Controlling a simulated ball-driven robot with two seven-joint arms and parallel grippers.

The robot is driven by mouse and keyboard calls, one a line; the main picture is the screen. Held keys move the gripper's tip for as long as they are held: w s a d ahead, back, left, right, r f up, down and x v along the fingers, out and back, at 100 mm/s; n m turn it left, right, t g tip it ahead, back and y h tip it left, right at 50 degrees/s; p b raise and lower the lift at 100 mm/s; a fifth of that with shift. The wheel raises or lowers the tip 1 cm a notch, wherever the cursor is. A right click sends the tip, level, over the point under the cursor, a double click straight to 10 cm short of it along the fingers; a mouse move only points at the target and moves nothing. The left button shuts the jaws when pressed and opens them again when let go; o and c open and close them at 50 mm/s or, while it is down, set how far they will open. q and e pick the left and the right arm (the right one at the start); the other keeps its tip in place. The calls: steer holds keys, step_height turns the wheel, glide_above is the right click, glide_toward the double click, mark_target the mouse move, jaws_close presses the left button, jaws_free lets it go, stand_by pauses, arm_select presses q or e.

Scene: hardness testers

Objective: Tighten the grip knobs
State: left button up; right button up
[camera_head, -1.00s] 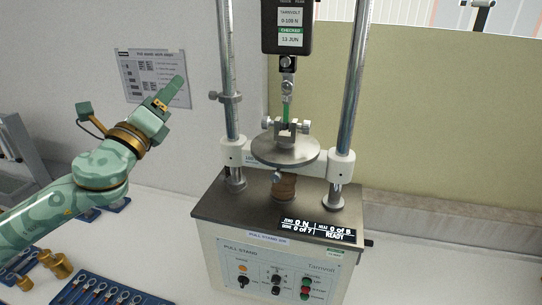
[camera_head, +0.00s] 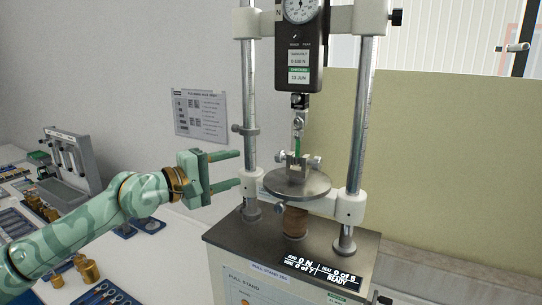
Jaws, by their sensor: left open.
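The pull stand (camera_head: 222,240) stands at the centre, with two steel columns and a force gauge (camera_head: 299,60) hung between them. Below the gauge, an upper clamp (camera_head: 298,101) holds a thin green piece (camera_head: 297,145) that runs down to a lower clamp. The lower clamp has small grip knobs (camera_head: 281,158), (camera_head: 317,159) on its sides and sits on a round steel plate (camera_head: 297,184). My left gripper (camera_head: 240,170) is open and empty, its two fingers pointing right at the left column. I cannot tell whether it touches the column. My right gripper is out of view.
A display (camera_head: 320,270) on the stand reads 0 N and READY. A paper sheet (camera_head: 202,112) hangs on the wall. Brass weights (camera_head: 88,270), a blue tray (camera_head: 105,294) and a grey apparatus (camera_head: 70,160) are on the bench at left. The left column has a collar clamp (camera_head: 244,130).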

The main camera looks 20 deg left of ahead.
arm_select(q)
steer(key=p+x, duration=0.1)
steer(key=x, duration=1.1)
steer(key=shift+d+f, duration=0.1)
steer(key=shift+c, duration=0.2)
steer(key=c, duration=0.9)
